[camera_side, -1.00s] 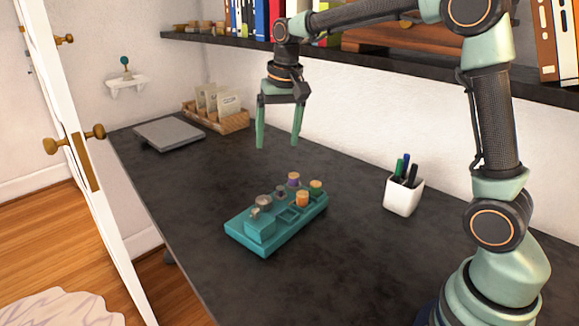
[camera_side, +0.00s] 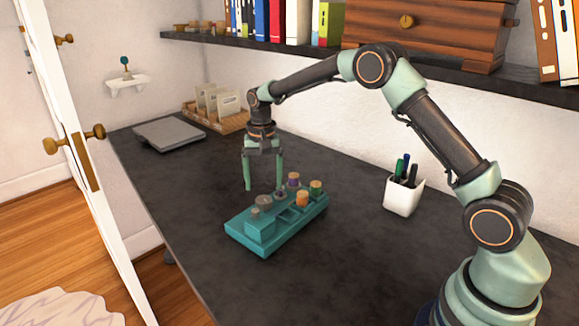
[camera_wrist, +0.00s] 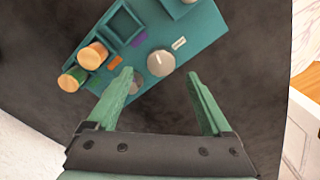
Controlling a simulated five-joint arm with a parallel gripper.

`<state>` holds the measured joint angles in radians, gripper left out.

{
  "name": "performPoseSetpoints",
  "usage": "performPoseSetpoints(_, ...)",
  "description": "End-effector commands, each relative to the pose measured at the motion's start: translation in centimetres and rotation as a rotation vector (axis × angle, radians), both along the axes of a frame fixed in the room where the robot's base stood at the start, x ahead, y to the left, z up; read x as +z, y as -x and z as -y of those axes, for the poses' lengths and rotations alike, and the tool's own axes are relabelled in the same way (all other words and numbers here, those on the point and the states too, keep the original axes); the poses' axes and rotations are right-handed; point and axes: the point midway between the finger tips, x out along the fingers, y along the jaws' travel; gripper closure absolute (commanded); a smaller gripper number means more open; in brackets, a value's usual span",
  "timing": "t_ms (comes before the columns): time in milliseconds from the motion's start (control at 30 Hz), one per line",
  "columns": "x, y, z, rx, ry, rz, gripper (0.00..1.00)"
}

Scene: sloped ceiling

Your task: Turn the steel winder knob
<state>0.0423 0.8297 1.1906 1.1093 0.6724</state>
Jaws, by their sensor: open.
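A teal box (camera_side: 277,238) with knobs and spools lies on the dark desk. A larger round grey knob (camera_side: 264,200) is on its top; in the wrist view this knob (camera_wrist: 161,62) has a white mark and appears between my fingertips. A smaller grey knob (camera_side: 280,193) is beside it, partly hidden by the left finger in the wrist view (camera_wrist: 135,85). I cannot tell from looks which is the steel winder knob. My gripper (camera_side: 264,188) is open and empty, pointing down just over the box's far edge; it also shows in the wrist view (camera_wrist: 160,74).
A white pen cup (camera_side: 404,194) is to the right. A grey flat device (camera_side: 169,134) and a card rack (camera_side: 217,110) are farther back. The front desk is clear.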

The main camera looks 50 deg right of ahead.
Motion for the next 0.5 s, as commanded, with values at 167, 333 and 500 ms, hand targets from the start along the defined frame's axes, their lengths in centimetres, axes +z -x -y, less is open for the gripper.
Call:
performPoseSetpoints(167, -3.2, 0.1, -0.1, 0.001, 0.0, -0.004, 0.16)
performPoseSetpoints(333, -4.8, 0.0, -0.1, 0.001, -0.001, -0.001, 0.16)
performPoseSetpoints(500, -5.4, -0.1, -0.1, 0.001, 0.0, 0.001, 0.16)
